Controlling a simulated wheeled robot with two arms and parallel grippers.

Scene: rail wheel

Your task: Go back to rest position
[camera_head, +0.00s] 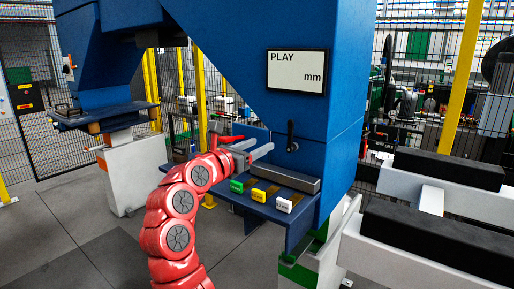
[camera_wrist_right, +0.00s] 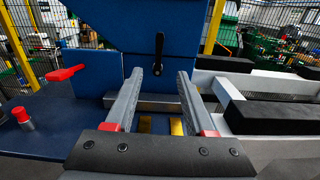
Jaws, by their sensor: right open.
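My right gripper (camera_head: 262,153) is at the end of the red arm, in front of the blue machine (camera_head: 339,130) and above its shelf. In the right wrist view the gripper (camera_wrist_right: 160,88) has its two grey fingers apart with nothing between the tips. A black lever (camera_head: 291,136) on the machine's face is beyond the fingertips; it also shows in the wrist view (camera_wrist_right: 158,52). The lever appears apart from the fingers. My left gripper is not in view.
A red handle (camera_wrist_right: 64,73) is left of the fingers. Black-topped white beams (camera_head: 440,240) stand at right. Grey floor (camera_head: 60,240) is open at left.

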